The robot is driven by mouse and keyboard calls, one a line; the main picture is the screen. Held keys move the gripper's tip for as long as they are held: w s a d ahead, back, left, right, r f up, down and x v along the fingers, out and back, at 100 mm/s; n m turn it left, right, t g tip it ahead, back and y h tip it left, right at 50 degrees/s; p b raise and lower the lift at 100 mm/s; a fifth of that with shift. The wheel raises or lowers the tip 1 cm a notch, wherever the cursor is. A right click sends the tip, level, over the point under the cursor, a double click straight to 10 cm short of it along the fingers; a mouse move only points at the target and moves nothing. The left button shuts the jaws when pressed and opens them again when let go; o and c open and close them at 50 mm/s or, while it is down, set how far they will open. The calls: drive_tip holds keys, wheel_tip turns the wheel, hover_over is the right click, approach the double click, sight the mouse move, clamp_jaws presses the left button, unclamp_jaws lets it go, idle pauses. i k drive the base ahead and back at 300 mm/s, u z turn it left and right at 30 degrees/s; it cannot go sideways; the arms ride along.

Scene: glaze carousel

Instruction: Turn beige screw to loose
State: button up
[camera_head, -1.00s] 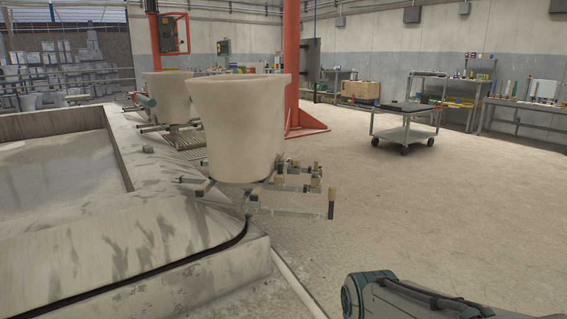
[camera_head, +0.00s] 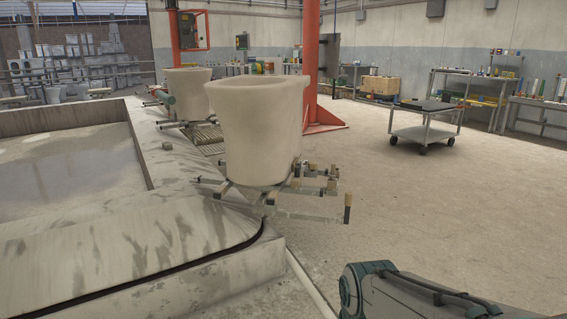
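A metal frame (camera_head: 310,216) under the large beige pot (camera_head: 256,130) carries several small beige or tan knobs. One tan piece (camera_head: 347,208) stands upright at the frame's right end. Others sit closer to the pot, such as one beige knob (camera_head: 297,171) beside its lower right side. I cannot tell which of these is the beige screw, or whether it is tight or loose. Part of my arm shows at the bottom right, apart from the frame. My gripper is not in view.
A stone basin (camera_head: 150,238) fills the lower left, with its edge close to the frame. A second pot (camera_head: 187,90) stands behind. A wheeled cart (camera_head: 424,132) and shelves (camera_head: 487,98) stand at the back right. The floor (camera_head: 440,205) right of the frame is clear.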

sight(312, 165)
drive_tip(key=u, duration=0.4)
drive_tip(key=i, duration=1.25)
drive_tip(key=z, duration=0.45)
drive_tip(key=i, duration=1.3)
drive_tip(key=z, duration=0.2)
